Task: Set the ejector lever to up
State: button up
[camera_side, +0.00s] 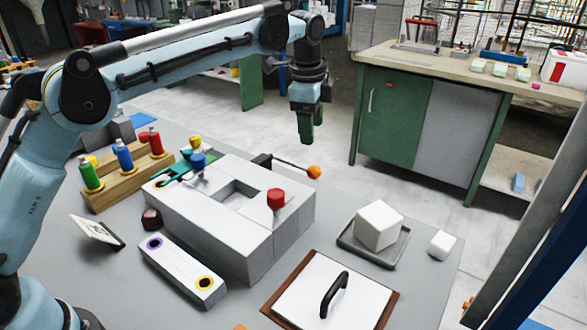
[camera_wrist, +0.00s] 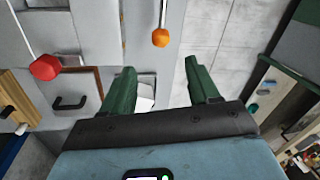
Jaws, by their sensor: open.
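A lever with an orange knob (camera_side: 314,172) sticks out from the back of the white press block (camera_side: 240,245). Its thin rod runs from a black pivot, near level in the side view. In the wrist view the orange knob (camera_wrist: 160,38) hangs on its rod ahead of the fingers. A red knob (camera_side: 275,198) stands on the block's top; it shows in the wrist view (camera_wrist: 45,67) on a rod. No label tells which is the ejector lever. My gripper (camera_side: 311,138) is above and behind the block, pointing down. Its green fingers (camera_wrist: 159,70) are apart, empty, and not touching either knob.
A wooden rack (camera_side: 125,190) with coloured bottles stands left of the block. A white foam cube (camera_side: 378,224) sits on a grey tray at right. A board with a black handle (camera_side: 335,295) lies in front. A green cabinet (camera_side: 395,125) stands behind, across open floor.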

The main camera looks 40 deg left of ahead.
aim_at(316, 167)
jog(key=shift+m, duration=0.4)
jog(key=f, duration=0.4)
jog(key=w+f, duration=0.1)
jog(key=f, duration=0.3)
jog(key=w+f, duration=0.1)
jog(key=f, duration=0.4)
jog(key=shift+w+d, duration=0.1)
jog(key=shift+w, duration=0.15)
jog(key=shift+c, duration=0.2)
grip_shut()
